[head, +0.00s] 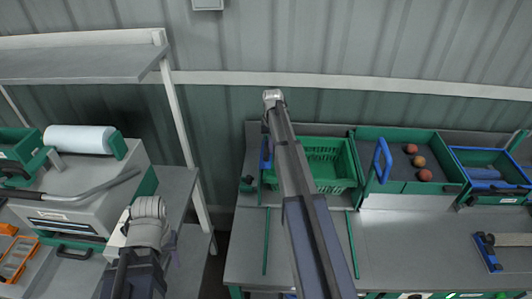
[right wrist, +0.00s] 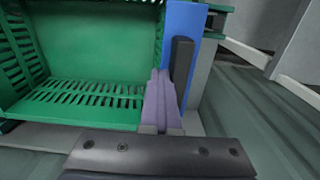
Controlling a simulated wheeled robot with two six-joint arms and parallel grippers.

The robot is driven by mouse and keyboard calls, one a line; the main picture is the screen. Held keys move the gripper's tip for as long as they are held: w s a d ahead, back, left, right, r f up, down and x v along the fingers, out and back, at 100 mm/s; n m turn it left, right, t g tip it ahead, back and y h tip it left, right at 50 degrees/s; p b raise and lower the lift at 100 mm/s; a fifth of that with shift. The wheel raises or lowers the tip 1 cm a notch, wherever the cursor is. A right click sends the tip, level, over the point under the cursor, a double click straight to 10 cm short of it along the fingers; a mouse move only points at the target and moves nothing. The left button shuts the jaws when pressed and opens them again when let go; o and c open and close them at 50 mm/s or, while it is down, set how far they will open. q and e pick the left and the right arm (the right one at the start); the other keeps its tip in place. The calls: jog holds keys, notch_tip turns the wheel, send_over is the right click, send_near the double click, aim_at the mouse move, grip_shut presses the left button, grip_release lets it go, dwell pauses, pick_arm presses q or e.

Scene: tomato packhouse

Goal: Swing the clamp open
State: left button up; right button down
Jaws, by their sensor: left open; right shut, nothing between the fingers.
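A blue upright piece with a dark bar on it (right wrist: 181,62), which looks like the clamp, stands at the side of the green crate (right wrist: 95,112). In the head view this blue piece (head: 264,158) is at the crate's left end, partly hidden by my arm. My right gripper (right wrist: 160,74) is shut and empty. Its purple fingers are close beside the dark bar; I cannot tell whether they touch it. In the head view my right gripper (head: 265,128) is mostly hidden behind its wrist. My left gripper (head: 170,243) is open, low at the left, far from the clamp.
A green tray (head: 440,189) with several round fruits and a blue lever (head: 382,160) stands right of the crate. A blue bin (head: 490,157) is further right. A grey machine (head: 85,187) with a white roll is at the left. The worktop front (head: 400,245) is largely clear.

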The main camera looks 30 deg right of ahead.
jog(key=shift+w+a+r+p, duration=0.35)
jog(key=shift+w+a, duration=0.2)
jog(key=shift+a, duration=0.3)
jog(key=shift+w+a+r, duration=0.25)
jog(key=shift+a+r, duration=0.1)
jog(key=shift+a, duration=0.05)
jog(key=shift+r+p, duration=0.65)
jog(key=shift+p, duration=0.2)
jog(key=shift+w+a+r+p, duration=0.1)
jog(key=shift+w+r+p, duration=0.1)
jog(key=shift+r+p, duration=0.55)
jog(key=shift+p, duration=0.2)
jog(key=shift+s+d+r, duration=0.25)
jog(key=shift+s+d, duration=0.1)
jog(key=shift+d, duration=0.05)
jog(key=shift+d+f, duration=0.1)
